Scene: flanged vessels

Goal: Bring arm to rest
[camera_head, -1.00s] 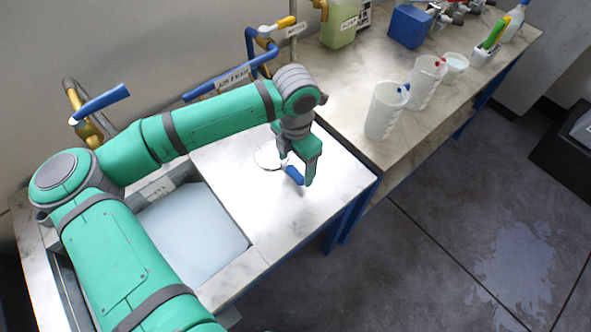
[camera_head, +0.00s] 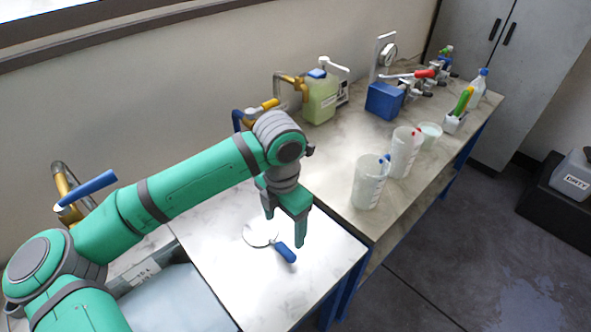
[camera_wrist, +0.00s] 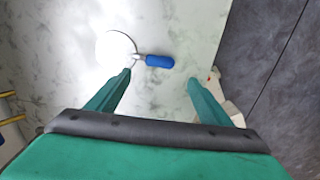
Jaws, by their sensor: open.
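My gripper (camera_head: 286,226) is open and empty above the marble-topped bench (camera_head: 215,262), pointing down. Its two fingers stand apart in the wrist view (camera_wrist: 158,88). A round white disc-like tool (camera_head: 259,234) with a blue handle (camera_head: 285,252) lies flat on the bench just below and beside the fingers. In the wrist view the disc (camera_wrist: 115,47) and its blue handle (camera_wrist: 160,61) lie beyond the fingertips, apart from them.
Two clear jugs (camera_head: 368,183) (camera_head: 404,153), a small beaker (camera_head: 430,133), a blue box (camera_head: 384,101) and a green canister (camera_head: 320,98) stand on the bench at right. A sink basin (camera_head: 175,300) is at lower left.

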